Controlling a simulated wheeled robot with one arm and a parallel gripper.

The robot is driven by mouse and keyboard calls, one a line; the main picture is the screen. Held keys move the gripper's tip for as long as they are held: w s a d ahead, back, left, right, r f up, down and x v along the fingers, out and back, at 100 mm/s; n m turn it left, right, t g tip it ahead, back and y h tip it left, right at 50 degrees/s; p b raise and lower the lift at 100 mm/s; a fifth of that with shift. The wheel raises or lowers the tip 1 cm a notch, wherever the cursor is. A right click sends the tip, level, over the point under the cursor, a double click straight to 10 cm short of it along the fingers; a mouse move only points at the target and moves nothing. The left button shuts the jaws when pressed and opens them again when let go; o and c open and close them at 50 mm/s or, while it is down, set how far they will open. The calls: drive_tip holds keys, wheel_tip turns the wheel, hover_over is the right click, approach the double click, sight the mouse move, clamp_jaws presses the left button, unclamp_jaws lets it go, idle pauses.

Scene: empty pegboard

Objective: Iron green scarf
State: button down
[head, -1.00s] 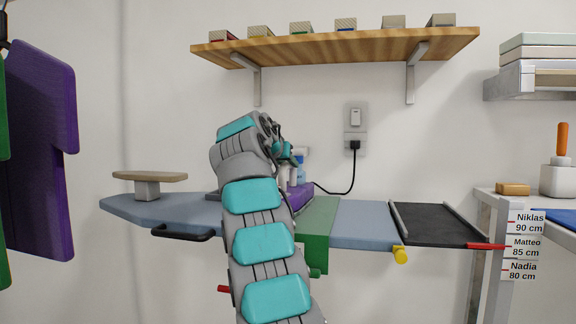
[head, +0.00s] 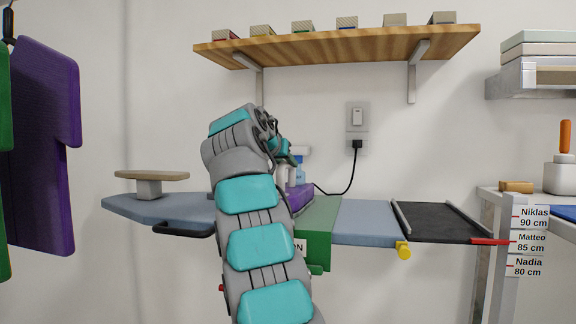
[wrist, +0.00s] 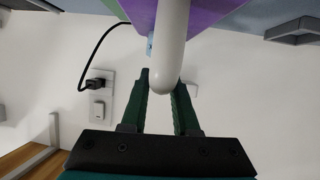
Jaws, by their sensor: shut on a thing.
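The green scarf (head: 317,222) lies across the ironing board (head: 365,222) and hangs over its front edge. The purple iron (head: 299,198) is on the board at the scarf's left side, partly hidden behind my arm. Its purple body (wrist: 200,14) and pale handle (wrist: 172,45) fill the top of the wrist view. My gripper (wrist: 165,88) has its dark green fingers closed on that handle. In the head view my gripper is mostly hidden by my arm. Whether the iron's sole touches the scarf cannot be seen.
A sleeve board (head: 150,183) stands on the board's left end. A black iron rest (head: 438,222) is at the right end. The cord runs to a wall socket (head: 357,144). A spray bottle (head: 301,166) is behind the iron. A wooden shelf (head: 340,46) hangs above.

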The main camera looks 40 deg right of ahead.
drive_tip(key=shift+w+f, duration=0.15)
drive_tip(key=shift+f, duration=0.1)
drive_tip(key=shift+w+d+r+p, duration=0.1)
drive_tip(key=shift+w+d+p, duration=0.15)
drive_tip(key=shift+p, duration=0.25)
drive_tip(key=shift+w+d+p, duration=0.4)
drive_tip(key=shift+d, duration=0.2)
drive_tip(key=shift+r, duration=0.15)
wheel_tip(320, 180, up, 8)
drive_tip(key=p, duration=0.8)
drive_tip(key=shift+r, duration=0.2)
drive_tip(key=shift+s, duration=0.1)
